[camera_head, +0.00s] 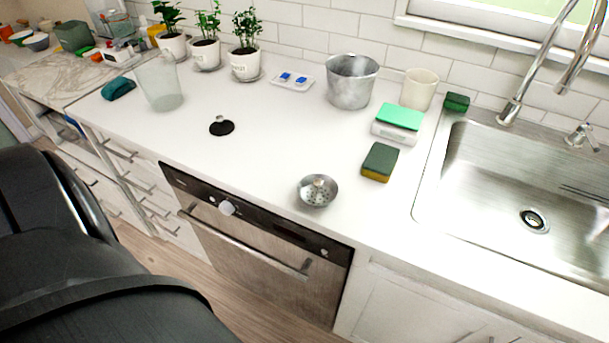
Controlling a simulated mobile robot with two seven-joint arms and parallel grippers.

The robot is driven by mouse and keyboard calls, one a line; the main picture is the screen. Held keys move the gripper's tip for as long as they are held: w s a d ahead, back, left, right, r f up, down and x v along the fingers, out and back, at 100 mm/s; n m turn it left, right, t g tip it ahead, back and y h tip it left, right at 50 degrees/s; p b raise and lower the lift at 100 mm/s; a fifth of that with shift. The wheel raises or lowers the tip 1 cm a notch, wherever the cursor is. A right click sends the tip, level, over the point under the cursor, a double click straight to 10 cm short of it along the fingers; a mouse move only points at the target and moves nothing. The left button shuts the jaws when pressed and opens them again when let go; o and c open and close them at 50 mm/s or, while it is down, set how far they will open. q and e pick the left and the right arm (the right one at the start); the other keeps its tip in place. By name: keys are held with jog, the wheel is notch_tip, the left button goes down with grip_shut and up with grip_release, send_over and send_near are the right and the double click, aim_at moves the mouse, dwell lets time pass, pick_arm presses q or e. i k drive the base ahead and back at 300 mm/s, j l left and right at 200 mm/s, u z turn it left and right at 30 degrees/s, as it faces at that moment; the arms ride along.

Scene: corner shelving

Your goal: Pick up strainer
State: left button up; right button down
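The strainer (318,191) is a small round metal sink strainer with holes and a knob in its middle. It sits on the white countertop (270,150) close to the front edge, above the right part of the dishwasher. Nothing touches it. Dark parts of my own left arm fill the lower left of the head view. Neither of my grippers shows in this view.
A green and yellow sponge (380,162) lies right of the strainer. Behind stand a metal pot (351,81), a cream cup (419,89) and a frosted glass (160,85). A black stopper (221,127) lies left. The steel sink (520,190) is at right. The counter around the strainer is clear.

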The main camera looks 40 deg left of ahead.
aim_at(317, 190)
jog(key=j+u, duration=0.2)
jog(key=u, duration=0.2)
jog(key=i+j+u, duration=0.15)
jog(key=u, duration=0.3)
